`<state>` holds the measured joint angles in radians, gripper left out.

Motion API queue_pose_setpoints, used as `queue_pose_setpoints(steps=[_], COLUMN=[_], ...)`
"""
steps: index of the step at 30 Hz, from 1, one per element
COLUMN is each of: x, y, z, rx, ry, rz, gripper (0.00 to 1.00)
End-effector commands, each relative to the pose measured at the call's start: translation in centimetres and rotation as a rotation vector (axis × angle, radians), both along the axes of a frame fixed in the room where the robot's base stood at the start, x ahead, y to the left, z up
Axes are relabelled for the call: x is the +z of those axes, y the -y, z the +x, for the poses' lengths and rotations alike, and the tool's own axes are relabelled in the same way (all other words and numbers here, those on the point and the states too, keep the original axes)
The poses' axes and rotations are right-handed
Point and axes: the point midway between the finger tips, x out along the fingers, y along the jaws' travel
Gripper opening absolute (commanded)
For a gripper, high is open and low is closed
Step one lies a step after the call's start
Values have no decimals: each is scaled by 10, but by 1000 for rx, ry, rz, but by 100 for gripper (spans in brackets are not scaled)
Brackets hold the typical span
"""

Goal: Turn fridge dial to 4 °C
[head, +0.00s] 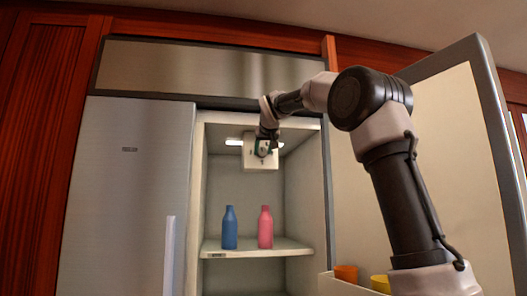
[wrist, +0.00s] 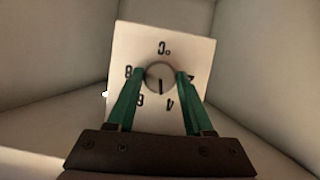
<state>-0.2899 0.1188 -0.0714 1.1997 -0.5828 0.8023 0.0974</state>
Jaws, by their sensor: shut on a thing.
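The fridge dial (wrist: 160,70) is a round grey knob on a white plate (wrist: 190,48) inside the fridge. In the wrist view the plate appears upside down, with °C at the top, 8 left, 2 right, 6 lower left and 4 lower right. The dark pointer mark on the knob points down, between 6 and 4. My gripper (wrist: 160,77) has its green fingers shut on the knob, one on each side. The finger at right partly covers the 2. In the head view the white plate (head: 249,161) hangs near the compartment's top, with my gripper (head: 263,149) at it.
A blue bottle (head: 229,229) and a pink bottle (head: 265,228) stand on the shelf (head: 283,247) below. The open fridge door (head: 455,130) is at right, with an orange cup (head: 346,273) and a yellow one (head: 381,283) in its bin.

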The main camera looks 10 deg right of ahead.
Motion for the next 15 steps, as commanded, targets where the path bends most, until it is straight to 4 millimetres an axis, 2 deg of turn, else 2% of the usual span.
queue_pose_setpoints(steps=[7,15], x=[-1,-1], y=[-2,-2], z=[0,0], rx=[1,0], ry=[-2,-3], rz=[-163,-256], gripper=[0,0])
